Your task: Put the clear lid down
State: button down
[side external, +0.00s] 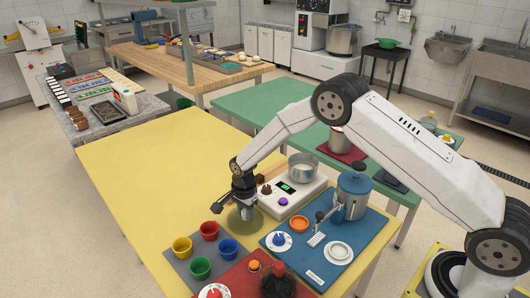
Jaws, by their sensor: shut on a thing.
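My gripper (243,209) points straight down over the yellow table, between the coloured cups and the white appliance. It is shut on the clear lid (236,230), a round see-through disc that looks olive over the yellow top. The gripper hides the lid's middle and its grip point. The lid looks level and low; I cannot tell whether it touches the table. A silver pot (302,168) without a cover stands on the white appliance (282,196), to the right of and behind the gripper.
Yellow (182,249), red (209,231), green (200,268) and blue (229,249) cups stand on a grey mat near the lid. A blue mat (318,268) to the right carries a blue canister (353,192) and dishes. The yellow table (180,165) is clear behind and left.

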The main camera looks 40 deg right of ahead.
jog(key=shift+f, duration=0.2)
jog(key=shift+c, duration=2.1)
grip_release()
jog(key=shift+r, duration=0.15)
notch_tip(320, 180, up, 12)
jog(key=shift+s, duration=0.1)
jog(key=shift+s, duration=0.1)
